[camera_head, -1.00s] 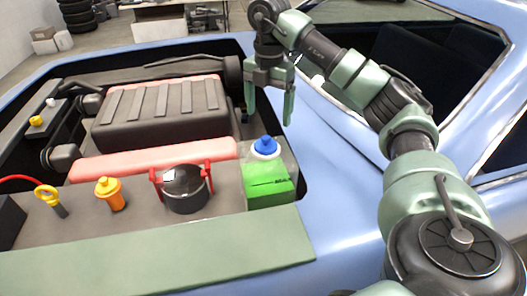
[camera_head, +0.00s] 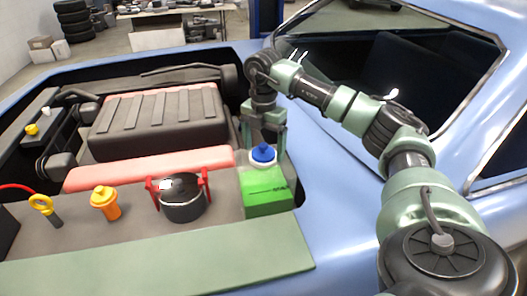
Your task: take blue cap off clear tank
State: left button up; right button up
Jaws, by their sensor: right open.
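The clear tank (camera_head: 283,183) with green fluid (camera_head: 268,203) stands upright at the right front corner of the engine bay. Its blue cap (camera_head: 263,153) sits on top. My right gripper (camera_head: 263,147) is open, pointing down, with one finger on each side of the cap in the picture. The cap hides part of the space between the fingers, so I cannot tell whether they touch it or stand just behind it. My left gripper is not in view.
A black pot with red clamps (camera_head: 182,203), an orange cap (camera_head: 105,203) and a yellow dipstick ring (camera_head: 41,204) stand left of the tank. The black engine cover (camera_head: 155,122) lies behind.

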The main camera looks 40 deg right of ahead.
jog(key=c, duration=1.4)
jog(key=shift+c, duration=0.2)
jog(key=shift+r, duration=0.2)
